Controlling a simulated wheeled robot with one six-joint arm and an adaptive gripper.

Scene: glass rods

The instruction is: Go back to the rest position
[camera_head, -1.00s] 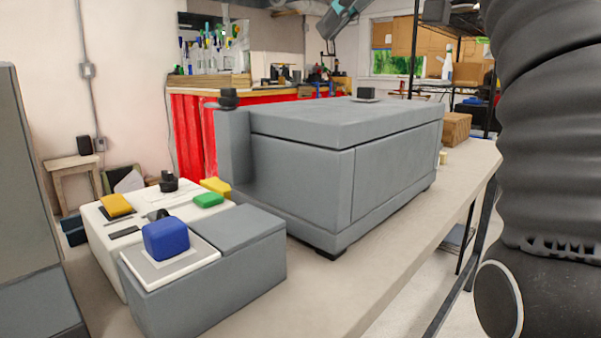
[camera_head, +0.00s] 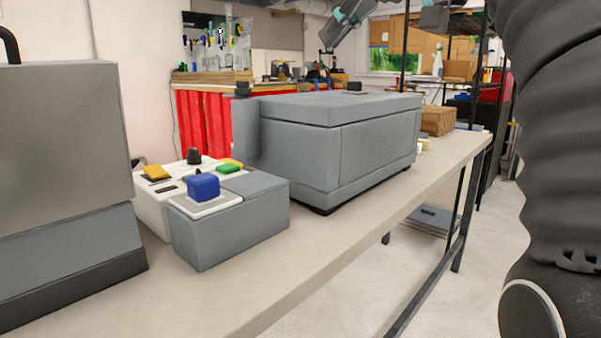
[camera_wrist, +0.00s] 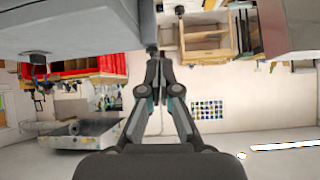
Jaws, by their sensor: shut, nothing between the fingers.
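My gripper (camera_wrist: 157,62) shows in the middle of the wrist view, with its two dark fingers brought together and nothing visible between them. The wrist picture appears upside down. The fingers point away from the camera, near the edge of a grey surface at the top of that view; I cannot tell the exact gap. In the head view a thick black ribbed part of my arm fills the right edge. No glass rod can be made out in either view.
A beige bench (camera_head: 330,250) carries a large grey box machine (camera_head: 375,155), a grey box with a blue button (camera_head: 203,187), a white panel with yellow and green buttons (camera_head: 155,215), and a grey cabinet (camera_head: 60,150) at left. Pale floor is open right of the bench.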

